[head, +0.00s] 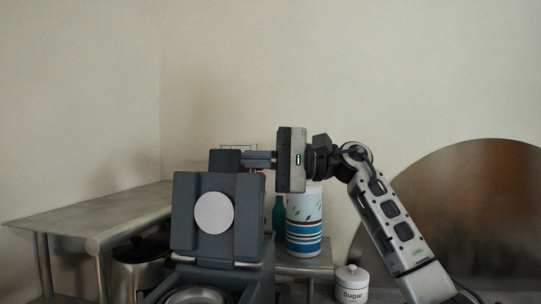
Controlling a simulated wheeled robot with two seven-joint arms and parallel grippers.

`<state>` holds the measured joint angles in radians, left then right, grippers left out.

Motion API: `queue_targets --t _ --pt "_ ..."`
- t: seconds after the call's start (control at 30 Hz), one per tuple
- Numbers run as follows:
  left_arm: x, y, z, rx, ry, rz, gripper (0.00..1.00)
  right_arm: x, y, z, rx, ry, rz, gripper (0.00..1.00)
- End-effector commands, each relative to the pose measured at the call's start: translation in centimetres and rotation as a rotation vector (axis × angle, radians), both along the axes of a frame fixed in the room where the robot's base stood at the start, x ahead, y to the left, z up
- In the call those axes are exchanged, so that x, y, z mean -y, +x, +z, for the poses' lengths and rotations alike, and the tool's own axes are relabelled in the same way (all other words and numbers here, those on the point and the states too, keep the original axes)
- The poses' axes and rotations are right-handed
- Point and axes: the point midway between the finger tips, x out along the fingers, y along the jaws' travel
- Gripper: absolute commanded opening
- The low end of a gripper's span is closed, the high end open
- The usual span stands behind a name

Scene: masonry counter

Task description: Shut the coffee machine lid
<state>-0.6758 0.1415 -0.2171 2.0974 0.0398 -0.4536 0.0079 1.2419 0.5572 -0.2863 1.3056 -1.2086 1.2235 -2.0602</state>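The coffee machine (255,278) is dark grey and stands in the front middle of the head view, cut off by the bottom edge. Its lid (190,245) is raised, standing nearly upright, with a pale round disc (214,213) on the face toward me. My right gripper (226,160) comes in from the right, with its fingers pointing left at the top edge of the lid. The lid hides the lower part of the fingertips. I cannot tell whether they touch it, or how far apart the fingers are. My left gripper is not in view.
A blue-and-white patterned canister (304,222) and a teal bottle (279,218) stand behind the machine, to its right. A white sugar jar (352,283) stands farther right. The space above is clear.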

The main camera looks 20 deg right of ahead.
Motion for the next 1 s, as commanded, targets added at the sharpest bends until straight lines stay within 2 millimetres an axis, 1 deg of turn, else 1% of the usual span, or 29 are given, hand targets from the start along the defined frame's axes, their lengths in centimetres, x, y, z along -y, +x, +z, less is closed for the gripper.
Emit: queue_targets --t 0.1,0.23,0.77,1.0 --pt "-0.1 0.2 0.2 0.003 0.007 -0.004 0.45 -0.7 -1.3 0.2 0.001 -0.003 -0.003 0.0" --pt "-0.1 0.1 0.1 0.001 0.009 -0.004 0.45 -1.2 -2.0 0.4 0.0 0.0 -0.003 0.0" --pt "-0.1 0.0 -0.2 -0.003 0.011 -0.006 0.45 -1.4 -2.5 0.4 0.004 -0.003 -0.003 0.0" --pt "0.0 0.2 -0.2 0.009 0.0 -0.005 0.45 -2.0 -3.4 0.8 0.066 -0.044 -0.003 0.0"
